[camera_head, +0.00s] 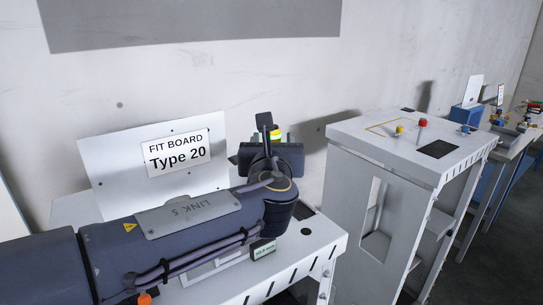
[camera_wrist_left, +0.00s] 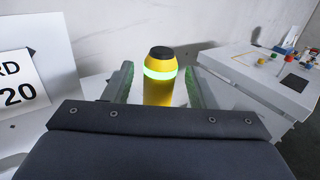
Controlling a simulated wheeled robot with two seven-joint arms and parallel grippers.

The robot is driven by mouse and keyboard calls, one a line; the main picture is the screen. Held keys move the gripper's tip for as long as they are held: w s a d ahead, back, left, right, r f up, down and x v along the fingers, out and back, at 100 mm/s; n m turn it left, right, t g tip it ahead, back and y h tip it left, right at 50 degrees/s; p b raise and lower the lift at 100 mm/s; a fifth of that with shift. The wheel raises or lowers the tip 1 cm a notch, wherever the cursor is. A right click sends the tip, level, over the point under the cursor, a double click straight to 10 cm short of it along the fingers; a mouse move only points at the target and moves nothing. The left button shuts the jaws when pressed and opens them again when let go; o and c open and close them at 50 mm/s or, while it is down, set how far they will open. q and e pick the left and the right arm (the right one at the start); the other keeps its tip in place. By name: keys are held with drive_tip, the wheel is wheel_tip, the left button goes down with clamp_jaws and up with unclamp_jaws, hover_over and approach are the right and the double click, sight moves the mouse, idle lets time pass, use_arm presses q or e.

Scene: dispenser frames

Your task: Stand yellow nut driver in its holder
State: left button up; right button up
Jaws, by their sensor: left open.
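The yellow nut driver (camera_wrist_left: 159,91) shows upright in the left wrist view, with a black cap and a pale glowing green band. In the head view only a small yellow and green part of it (camera_head: 277,133) shows behind my left wrist. My left gripper (camera_wrist_left: 158,84) is open, with one finger on each side of the yellow handle and a visible gap on both sides. The driver's lower end is hidden by my gripper body. I cannot make out its holder. My right gripper is not in view.
A white board marked "FIT BOARD Type 20" (camera_head: 180,152) stands behind my left arm on a white table (camera_head: 318,236). A grey-white cabinet (camera_head: 372,144) with small red and yellow knobs stands to the right. More benches with small items lie beyond it.

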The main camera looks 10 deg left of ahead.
use_arm(q)
drive_tip(key=s+d+b, duration=0.1)
drive_tip(key=s, duration=0.9)
drive_tip(key=shift+s+d+b, duration=0.15)
drive_tip(key=shift+d+b, duration=0.15)
drive_tip(key=shift+b, duration=0.1)
